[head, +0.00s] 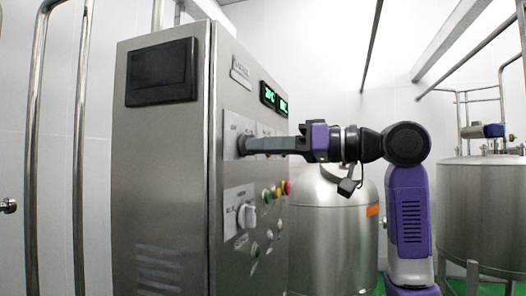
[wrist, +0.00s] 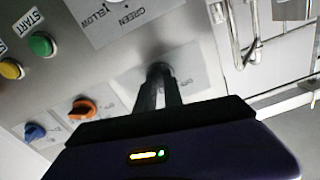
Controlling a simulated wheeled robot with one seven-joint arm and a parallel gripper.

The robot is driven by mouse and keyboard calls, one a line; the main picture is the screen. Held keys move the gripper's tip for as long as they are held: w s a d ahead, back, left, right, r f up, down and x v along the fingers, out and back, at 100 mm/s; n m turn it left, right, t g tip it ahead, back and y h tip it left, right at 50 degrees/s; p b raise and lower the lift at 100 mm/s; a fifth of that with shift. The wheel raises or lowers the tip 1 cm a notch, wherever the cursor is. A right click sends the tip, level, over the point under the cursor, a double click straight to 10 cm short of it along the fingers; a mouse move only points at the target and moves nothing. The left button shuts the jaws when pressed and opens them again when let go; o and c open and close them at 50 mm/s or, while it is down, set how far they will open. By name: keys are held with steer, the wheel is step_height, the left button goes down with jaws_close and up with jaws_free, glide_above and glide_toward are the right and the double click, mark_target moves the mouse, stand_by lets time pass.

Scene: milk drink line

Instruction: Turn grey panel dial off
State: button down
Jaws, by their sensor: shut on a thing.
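The control cabinet (head: 160,200) has a steel side panel with dials and buttons. A small dark grey dial (head: 240,146) sits on a pale label plate in the upper part of that panel; it also shows at the fingertips in the wrist view (wrist: 158,69). My gripper (head: 246,146) reaches in level from the right, its fingers shut on this dial. The fingers hide most of the dial, so I cannot tell which way it points. The fingertips also show in the wrist view (wrist: 160,78).
Below is a large pale rotary switch (head: 246,216). The wrist view shows an orange dial (wrist: 83,110), a blue dial (wrist: 35,132) and a green START button (wrist: 42,45) nearby. A steel tank (head: 330,235) stands behind my arm. Pipes (head: 80,150) run at left.

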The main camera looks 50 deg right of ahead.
steer(key=n+b, duration=0.3)
steer(key=n, duration=0.8)
steer(key=shift+d, duration=0.1)
steer(key=shift+n, duration=0.3)
stand_by(0.3)
steer(key=c, duration=1.5)
jaws_free()
steer(key=shift+o, duration=0.2)
steer(key=b+v, duration=0.1)
steer(key=v, duration=0.7)
steer(key=shift+b, duration=0.3)
steer(key=shift+w, duration=0.1)
